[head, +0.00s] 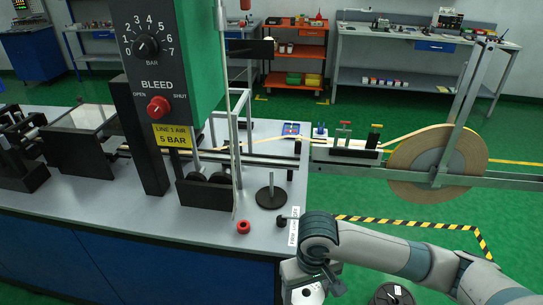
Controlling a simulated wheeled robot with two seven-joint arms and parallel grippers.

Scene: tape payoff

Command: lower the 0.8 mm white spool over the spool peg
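The spool peg (271,184) is a thin upright rod on a round dark base, near the right end of the grey bench. It is bare. My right arm comes in from the right, and its gripper (304,285) is at the bottom edge, in front of the bench's right end and nearer than the peg. A white round face with dark marks (309,294) shows just under this gripper, partly cut off by the frame; it may be the white spool. The fingers are hidden, so I cannot tell whether they grip it. My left gripper is not in view.
A black spool (391,294) lies low at the bottom edge. A large tan tape reel (437,163) hangs at right.

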